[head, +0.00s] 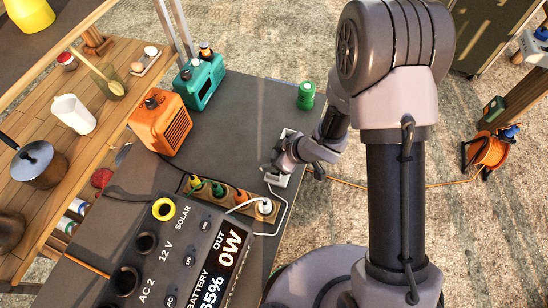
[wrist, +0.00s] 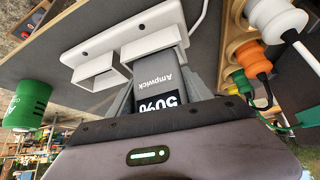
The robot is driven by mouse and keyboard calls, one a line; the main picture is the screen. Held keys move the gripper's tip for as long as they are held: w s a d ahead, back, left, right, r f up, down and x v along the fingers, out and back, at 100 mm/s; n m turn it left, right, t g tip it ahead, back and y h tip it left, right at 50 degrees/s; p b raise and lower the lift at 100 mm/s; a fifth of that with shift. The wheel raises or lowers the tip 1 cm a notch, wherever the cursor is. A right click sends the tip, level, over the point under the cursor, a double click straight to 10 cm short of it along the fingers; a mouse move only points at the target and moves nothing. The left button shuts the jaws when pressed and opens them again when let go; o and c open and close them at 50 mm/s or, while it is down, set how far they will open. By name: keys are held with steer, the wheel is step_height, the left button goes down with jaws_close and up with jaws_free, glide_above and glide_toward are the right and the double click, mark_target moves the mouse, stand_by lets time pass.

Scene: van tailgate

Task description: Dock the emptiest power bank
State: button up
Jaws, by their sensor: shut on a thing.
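My gripper (head: 285,163) is over the grey table; it also shows in the wrist view (wrist: 163,84). It is shut on a grey power bank (wrist: 158,75) marked "Ampwick" with a dark display reading 50%. A white dock (wrist: 100,42) with two raised sockets is at the bank's far end; part of it shows under my gripper in the head view (head: 277,180). The bank's end is at the right socket; I cannot tell how deep it sits. The left socket is open and empty.
A green can (head: 306,96) stands beyond the dock. A wooden strip with plugs (head: 228,195) and a large power station (head: 190,250) are nearby, with a white cable between. Orange (head: 160,122) and teal (head: 199,82) boxes stand to the left.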

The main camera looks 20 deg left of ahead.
steer(key=o, duration=1.7)
steer(key=shift+s+d+f, duration=0.35)
steer(key=shift+s+f, duration=0.4)
steer(key=shift+f, duration=0.15)
steer(key=shift+c, duration=0.2)
steer(key=r+p, duration=0.1)
steer(key=d+r, duration=0.1)
steer(key=r+p, duration=0.1)
steer(key=r, duration=0.1)
steer(key=shift+w+d+p, duration=0.3)
steer(key=shift+d+p, duration=0.05)
steer(key=shift+d, duration=0.05)
steer(key=p+v, duration=0.6)
steer(key=v, duration=0.8)
steer(key=shift+a+r, duration=0.3)
